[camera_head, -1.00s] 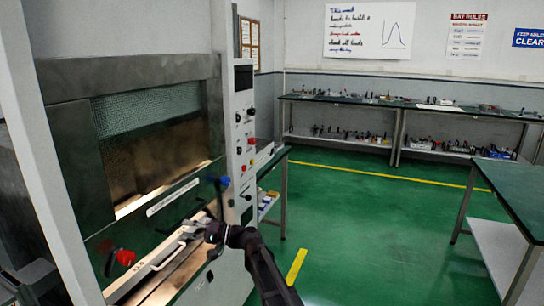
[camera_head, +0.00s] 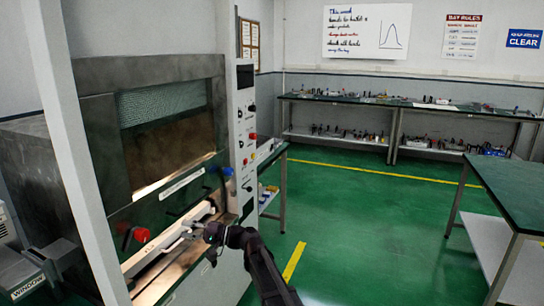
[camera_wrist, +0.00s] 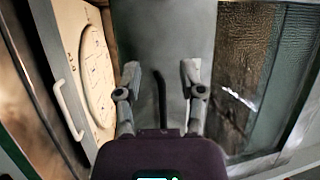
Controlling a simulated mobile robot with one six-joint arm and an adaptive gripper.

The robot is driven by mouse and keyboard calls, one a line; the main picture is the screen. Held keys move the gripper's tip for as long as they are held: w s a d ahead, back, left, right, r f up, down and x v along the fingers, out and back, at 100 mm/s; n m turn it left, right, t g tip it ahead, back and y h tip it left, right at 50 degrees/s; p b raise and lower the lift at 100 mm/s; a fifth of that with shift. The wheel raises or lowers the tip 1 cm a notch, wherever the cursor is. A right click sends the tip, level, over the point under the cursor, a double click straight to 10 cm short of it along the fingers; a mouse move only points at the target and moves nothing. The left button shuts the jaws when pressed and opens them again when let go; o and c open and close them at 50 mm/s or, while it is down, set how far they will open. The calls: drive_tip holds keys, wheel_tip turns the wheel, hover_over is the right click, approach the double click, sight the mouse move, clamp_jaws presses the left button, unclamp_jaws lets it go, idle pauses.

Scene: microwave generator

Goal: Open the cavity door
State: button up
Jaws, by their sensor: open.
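The machine's cavity front stands at the left in the head view, with a meshed window (camera_head: 165,103) above a brown, lit area. Below it is a dark panel with a white label (camera_head: 181,183), a red knob (camera_head: 141,235) and a blue knob (camera_head: 228,171). My gripper (camera_head: 192,228) is just in front of the machine, below this panel. In the wrist view my gripper (camera_wrist: 160,75) is open, its two fingers apart. A thin dark bar (camera_wrist: 159,95), seemingly a handle, shows between them before a grey panel (camera_wrist: 163,35). I cannot tell whether they touch.
A control column (camera_head: 243,130) with knobs stands right of the cavity. A pale tray-like part (camera_wrist: 95,80) with a round plate and handle is at the left in the wrist view. A green-topped table (camera_head: 515,190) stands at the right. The green floor between is clear.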

drive_tip(key=s+d+f+h+p, duration=0.2)
drive_tip(key=s+d+f+h, duration=0.15)
drive_tip(key=d, duration=0.45)
drive_tip(key=s+d+f+t+h+p, duration=0.1)
drive_tip(key=s+d+f+h+p, duration=0.2)
drive_tip(key=d+h, duration=0.3)
drive_tip(key=s+d+f+h+p, duration=0.2)
drive_tip(key=s+d+f+h, duration=0.15)
drive_tip(key=d, duration=0.55)
drive_tip(key=s+d+h+p, duration=0.2)
drive_tip(key=s+d+h, duration=0.1)
drive_tip(key=d, duration=0.6)
drive_tip(key=s+d+m+h+p, duration=0.1)
drive_tip(key=s+d+h, duration=0.3)
drive_tip(key=d, duration=0.6)
drive_tip(key=shift+s+f+g+p, duration=0.15)
drive_tip(key=shift+f+g+p, duration=0.15)
drive_tip(key=shift+f+p, duration=0.2)
drive_tip(key=shift+d, duration=0.1)
